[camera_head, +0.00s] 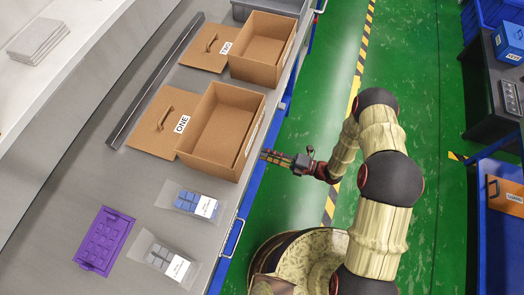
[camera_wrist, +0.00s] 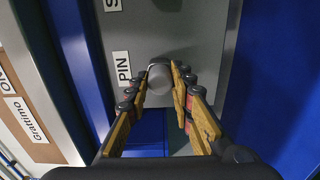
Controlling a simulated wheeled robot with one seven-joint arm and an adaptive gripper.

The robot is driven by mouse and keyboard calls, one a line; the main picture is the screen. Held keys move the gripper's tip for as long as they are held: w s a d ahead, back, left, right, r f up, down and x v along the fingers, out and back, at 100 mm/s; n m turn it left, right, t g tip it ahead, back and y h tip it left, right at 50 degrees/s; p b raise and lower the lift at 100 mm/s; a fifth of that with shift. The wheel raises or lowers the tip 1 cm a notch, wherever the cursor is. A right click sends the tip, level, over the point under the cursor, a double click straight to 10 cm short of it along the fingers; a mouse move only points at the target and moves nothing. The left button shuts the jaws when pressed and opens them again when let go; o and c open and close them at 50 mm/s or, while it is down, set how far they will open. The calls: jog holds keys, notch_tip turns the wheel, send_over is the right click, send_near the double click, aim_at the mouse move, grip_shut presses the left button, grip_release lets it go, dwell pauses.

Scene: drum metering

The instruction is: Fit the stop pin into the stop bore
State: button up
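In the wrist view a grey round-headed pin (camera_wrist: 160,74) stands at the lower edge of a grey panel beside a white label (camera_wrist: 122,68) reading "PIN". My gripper (camera_wrist: 160,70) has one finger on each side of it. The fingertips appear to touch the head on both sides, so the gripper looks shut on it. The pin's shank is hidden. A dark round shape (camera_wrist: 166,4), cut off by the top edge, lies farther up the panel; I cannot tell whether it is the bore. In the head view my gripper (camera_head: 266,155) is at the bench's front edge, by box ONE; the pin cannot be made out there.
Open cardboard boxes ONE (camera_head: 250,145) and TWO (camera_head: 286,62) stand on the bench near its edge. Two bags of cubes (camera_head: 190,201) (camera_head: 160,255) and a purple tray (camera_head: 86,264) lie nearer. Blue surfaces (camera_wrist: 275,90) flank the panel.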

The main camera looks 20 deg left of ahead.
grip_shut()
jog(key=shift+d, duration=0.1)
dwell(0.3)
jog(key=shift+s+d, duration=0.2)
jog(key=shift+d, duration=2.7)
jog(key=shift+d, duration=0.1)
jog(key=shift+s+d, duration=0.2)
jog(key=shift+d, duration=1.7)
